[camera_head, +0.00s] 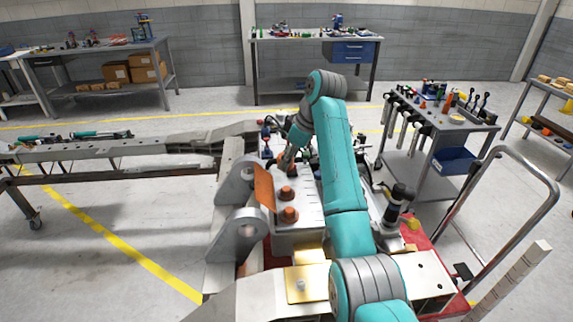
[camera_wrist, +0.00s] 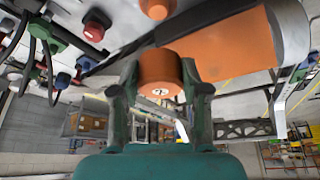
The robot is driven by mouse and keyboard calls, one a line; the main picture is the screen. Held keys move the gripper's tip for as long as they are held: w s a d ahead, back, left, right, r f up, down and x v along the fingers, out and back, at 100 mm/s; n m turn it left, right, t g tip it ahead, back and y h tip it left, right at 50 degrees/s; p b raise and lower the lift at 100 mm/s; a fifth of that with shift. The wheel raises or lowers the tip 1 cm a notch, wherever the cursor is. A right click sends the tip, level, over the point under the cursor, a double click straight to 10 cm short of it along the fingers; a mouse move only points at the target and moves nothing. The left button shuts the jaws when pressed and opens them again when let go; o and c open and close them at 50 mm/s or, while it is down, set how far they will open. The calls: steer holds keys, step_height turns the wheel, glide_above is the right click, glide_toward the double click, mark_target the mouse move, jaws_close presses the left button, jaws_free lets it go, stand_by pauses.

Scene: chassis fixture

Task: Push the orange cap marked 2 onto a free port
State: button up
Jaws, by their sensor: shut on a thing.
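The orange cap marked 2 (camera_wrist: 160,84) is between the two fingers of my gripper (camera_wrist: 158,72) in the wrist view. The fingers are shut on its sides, and its number faces the camera. In the head view my gripper (camera_head: 287,160) is above the far end of a pale block (camera_head: 308,212). Two orange caps, a nearer one (camera_head: 289,215) and a farther one (camera_head: 287,193), sit on that block. One orange cap (camera_wrist: 157,7) also shows at the top of the wrist view. I cannot make out a free port; my arm hides part of the block.
A tilted orange plate (camera_head: 264,188) stands close left of the caps, beside grey lugs (camera_head: 238,190). It also looms near the held cap in the wrist view (camera_wrist: 225,45). A red knob (camera_wrist: 93,30) and cables (camera_wrist: 35,45) are at the wrist view's left. A tool cart (camera_head: 440,125) stands at right.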

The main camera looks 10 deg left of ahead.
mark_target(287, 189)
steer(key=shift+d+f, duration=0.1)
steer(key=shift+f, duration=3.2)
steer(key=shift+f, duration=0.2)
steer(key=shift+f, duration=1)
steer(key=shift+f, duration=0.5)
steer(key=o, duration=0.9)
steer(key=shift+r, duration=0.1)
steer(key=shift+r, duration=2.9)
